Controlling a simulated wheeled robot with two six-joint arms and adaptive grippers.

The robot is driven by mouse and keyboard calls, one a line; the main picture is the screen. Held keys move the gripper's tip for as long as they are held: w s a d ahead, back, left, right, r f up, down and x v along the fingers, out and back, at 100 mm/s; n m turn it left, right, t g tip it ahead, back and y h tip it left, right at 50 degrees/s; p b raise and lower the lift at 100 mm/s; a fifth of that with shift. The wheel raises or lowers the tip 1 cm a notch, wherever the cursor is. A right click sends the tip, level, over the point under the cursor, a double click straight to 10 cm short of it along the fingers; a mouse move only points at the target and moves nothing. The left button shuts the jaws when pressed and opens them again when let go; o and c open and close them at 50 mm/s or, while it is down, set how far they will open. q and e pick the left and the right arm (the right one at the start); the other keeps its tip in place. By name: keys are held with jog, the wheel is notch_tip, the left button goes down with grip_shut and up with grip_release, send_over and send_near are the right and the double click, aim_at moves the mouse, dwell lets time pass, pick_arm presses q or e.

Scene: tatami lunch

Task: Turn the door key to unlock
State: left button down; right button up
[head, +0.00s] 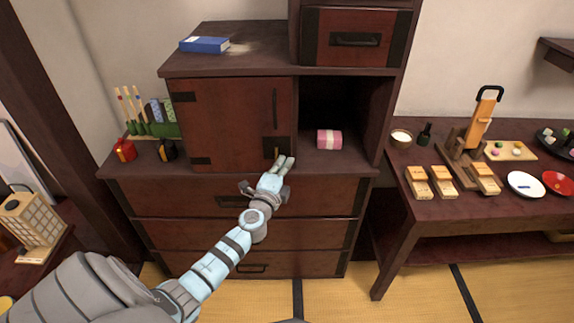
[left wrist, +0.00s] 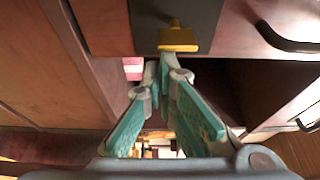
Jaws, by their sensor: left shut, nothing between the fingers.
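The cabinet door (head: 220,120) is closed, with a dark lock plate (head: 270,143) at its lower right corner. The brass key (left wrist: 178,40) sticks out of the plate in the left wrist view, its flat bow lying across that picture. In the head view the key (head: 277,153) is small, just above my fingertips. My left gripper (head: 286,161) is shut and empty at the door's lower right corner. In the left wrist view its fingertips (left wrist: 165,66) are close by the key's bow, not around it. I cannot tell whether they touch. My right gripper is not in view.
An open compartment right of the door holds a pink box (head: 329,139). The door has a dark vertical handle (head: 275,105). Drawers (head: 240,202) lie below the ledge. A blue book (head: 204,44) lies on top. A side table (head: 425,206) with dishes stands at right.

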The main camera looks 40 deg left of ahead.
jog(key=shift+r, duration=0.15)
pick_arm(q)
jog(key=shift+m+p, duration=0.3)
jog(key=shift+p, duration=0.15)
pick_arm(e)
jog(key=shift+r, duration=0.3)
pick_arm(q)
jog(key=shift+s+a+f+m+g+p, duration=0.1)
jog(key=shift+m+g+p, duration=0.2)
jog(key=shift+m+p, duration=0.4)
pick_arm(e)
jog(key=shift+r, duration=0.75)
